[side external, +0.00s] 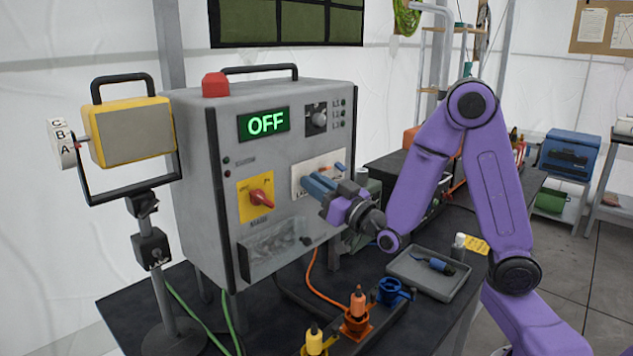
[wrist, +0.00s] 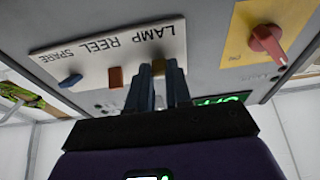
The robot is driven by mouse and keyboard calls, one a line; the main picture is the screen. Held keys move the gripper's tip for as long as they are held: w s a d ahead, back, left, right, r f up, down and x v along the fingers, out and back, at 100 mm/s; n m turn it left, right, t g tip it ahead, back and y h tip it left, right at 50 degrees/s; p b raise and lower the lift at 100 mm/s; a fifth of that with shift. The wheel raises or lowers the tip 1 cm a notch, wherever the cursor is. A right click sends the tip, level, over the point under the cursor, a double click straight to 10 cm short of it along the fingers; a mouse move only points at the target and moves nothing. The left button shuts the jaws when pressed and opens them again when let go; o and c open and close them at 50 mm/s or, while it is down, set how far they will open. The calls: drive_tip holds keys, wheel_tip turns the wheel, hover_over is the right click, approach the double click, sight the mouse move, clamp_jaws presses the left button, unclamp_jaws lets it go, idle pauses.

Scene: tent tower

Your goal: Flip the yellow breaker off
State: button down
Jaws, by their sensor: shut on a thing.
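The yellow breaker (wrist: 158,67) shows as a small yellowish patch between my fingertips at the LAMP label on the white breaker plate (wrist: 95,45). In the side external view my fingers hide it. My gripper (side external: 312,187) reaches the cabinet's front at the white breaker plate (side external: 302,171). In the wrist view my gripper (wrist: 162,78) has its two dark blue fingers close together, shut on the yellow breaker. A brown-orange breaker (wrist: 115,77) at REEL and a blue breaker (wrist: 71,80) at SPARE stand beside it, apart from my fingers.
The grey cabinet (side external: 200,180) carries a lit green OFF display (side external: 265,123) and a red rotary switch (side external: 261,197) on a yellow plate, near my gripper. Below are a clear-fronted box (side external: 275,248), coloured plugs (side external: 357,305) and a grey tray (side external: 428,273).

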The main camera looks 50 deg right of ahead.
drive_tip(key=shift+w+f+t, duration=0.1)
drive_tip(key=shift+f+t, duration=0.35)
drive_tip(key=shift+t, duration=0.65)
drive_tip(key=c, duration=1)
unclamp_jaws()
drive_tip(key=shift+c, duration=0.2)
wheel_tip(320, 180, up, 6)
drive_tip(key=s, duration=0.2)
drive_tip(key=shift+s+f, duration=0.2)
drive_tip(key=shift+s, duration=0.1)
